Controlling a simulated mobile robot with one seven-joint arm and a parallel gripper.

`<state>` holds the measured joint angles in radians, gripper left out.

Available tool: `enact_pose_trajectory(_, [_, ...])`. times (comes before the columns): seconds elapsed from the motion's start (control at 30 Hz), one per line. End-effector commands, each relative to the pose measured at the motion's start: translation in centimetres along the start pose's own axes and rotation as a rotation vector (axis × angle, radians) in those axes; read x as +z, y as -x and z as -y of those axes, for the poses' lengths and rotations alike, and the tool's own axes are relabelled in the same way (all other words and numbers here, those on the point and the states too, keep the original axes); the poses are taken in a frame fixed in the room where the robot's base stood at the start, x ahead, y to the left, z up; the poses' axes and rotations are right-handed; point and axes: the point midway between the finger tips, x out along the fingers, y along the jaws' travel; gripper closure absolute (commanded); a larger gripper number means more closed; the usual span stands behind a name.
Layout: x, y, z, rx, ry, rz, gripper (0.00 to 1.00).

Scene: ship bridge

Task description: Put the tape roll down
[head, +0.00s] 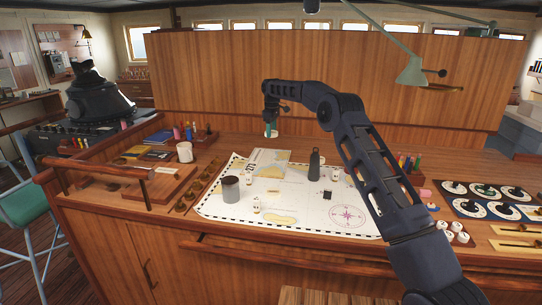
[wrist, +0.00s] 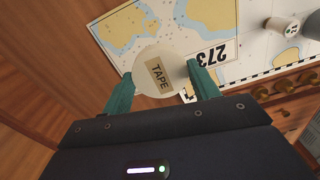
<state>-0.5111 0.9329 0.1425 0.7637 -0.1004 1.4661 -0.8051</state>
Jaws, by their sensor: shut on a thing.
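The tape roll (wrist: 158,75) is a pale round disc with a tan label reading TAPE. My gripper (wrist: 160,85) has green fingers, one on each side of the roll, and is shut on it. In the head view my gripper (head: 270,130) is at the end of my dark arm, over the back edge of the chart table. I cannot tell how high the roll is above the surface.
A nautical chart (head: 300,212) covers the middle of the table. On it stand a grey mug (head: 230,189), a dark bottle (head: 314,165) and several small items. A wooden panel (head: 320,85) rises behind. Bare wood (head: 232,147) lies near the chart's back edge.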

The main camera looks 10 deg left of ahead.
Motion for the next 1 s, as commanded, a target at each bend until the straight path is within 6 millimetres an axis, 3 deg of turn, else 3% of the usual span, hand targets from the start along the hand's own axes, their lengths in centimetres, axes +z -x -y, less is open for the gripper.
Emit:
enact_pose_trajectory(0.2, [0.1, -4.9, 0.0, -0.003, 0.0, 0.003, 0.62])
enact_pose_trajectory(0.33, [0.0, -7.1, -0.1, -0.001, 0.0, 0.001, 0.62])
enact_pose_trajectory(0.67, [0.0, -9.5, -0.2, -0.001, 0.0, 0.0, 0.62])
enact_pose_trajectory(0.9, [0.0, -12.6, -0.2, -0.002, 0.0, 0.001, 0.62])
enact_pose_trajectory(1.0, [0.0, -13.0, -0.2, 0.0, 0.0, -0.001, 0.62])
